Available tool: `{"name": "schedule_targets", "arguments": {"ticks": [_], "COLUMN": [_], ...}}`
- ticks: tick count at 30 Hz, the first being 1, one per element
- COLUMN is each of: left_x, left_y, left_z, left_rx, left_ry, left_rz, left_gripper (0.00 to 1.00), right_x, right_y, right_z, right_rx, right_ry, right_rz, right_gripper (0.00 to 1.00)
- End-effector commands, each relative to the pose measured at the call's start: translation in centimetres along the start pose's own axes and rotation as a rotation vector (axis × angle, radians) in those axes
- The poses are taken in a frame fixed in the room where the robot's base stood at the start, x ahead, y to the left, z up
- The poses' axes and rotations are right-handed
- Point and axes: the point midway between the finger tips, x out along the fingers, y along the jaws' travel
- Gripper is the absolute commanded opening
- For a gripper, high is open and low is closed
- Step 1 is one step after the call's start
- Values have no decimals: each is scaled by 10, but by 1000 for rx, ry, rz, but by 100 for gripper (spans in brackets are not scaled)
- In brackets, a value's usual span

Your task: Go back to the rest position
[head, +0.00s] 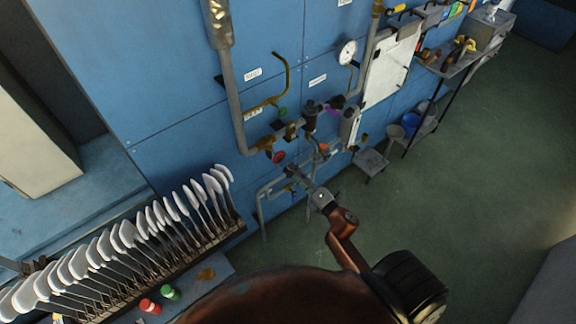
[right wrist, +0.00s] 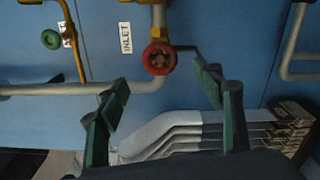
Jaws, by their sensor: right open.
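My right arm, brown and black, reaches up from the bottom of the head view. Its gripper (head: 297,180) is small there, in front of the pipes on the blue wall. In the right wrist view the gripper (right wrist: 162,90) shows two green-padded fingers spread wide apart with nothing held between them. A row of white sock boards (head: 127,234) stands on a rack at the lower left of the head view. Pale boards (right wrist: 185,130) also show below and behind the fingers in the right wrist view. My left gripper is not in view.
A red valve wheel (head: 278,156) sits on the pipework, and it shows beyond the fingers in the right wrist view (right wrist: 159,58). A gauge (head: 347,52) is above. Red (head: 149,306) and green (head: 170,292) buttons are near the rack. Green floor (head: 460,190) is open at right.

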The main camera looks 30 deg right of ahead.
Motion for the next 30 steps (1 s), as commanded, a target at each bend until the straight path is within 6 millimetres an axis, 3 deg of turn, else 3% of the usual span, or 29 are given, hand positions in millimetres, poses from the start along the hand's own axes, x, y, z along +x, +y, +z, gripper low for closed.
{"name": "schedule_targets", "arguments": {"ticks": [6, 23, 26, 29, 30], "left_x": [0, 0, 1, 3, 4], "left_y": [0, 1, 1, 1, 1], "left_z": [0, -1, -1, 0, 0], "left_rx": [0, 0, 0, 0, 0], "left_ry": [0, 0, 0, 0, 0], "left_rz": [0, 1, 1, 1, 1], "left_gripper": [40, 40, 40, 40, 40], "right_x": [-18, -19, -19, -22, -24], "right_y": [0, -1, -15, -55, -78], "right_z": [0, 0, -1, -6, -9], "right_rx": [0, 1, 33, 126, 180], "right_ry": [0, 0, -4, -19, -28], "right_rz": [1, -1, -23, -87, -125], "right_gripper": [61, 61, 61, 61, 61]}}
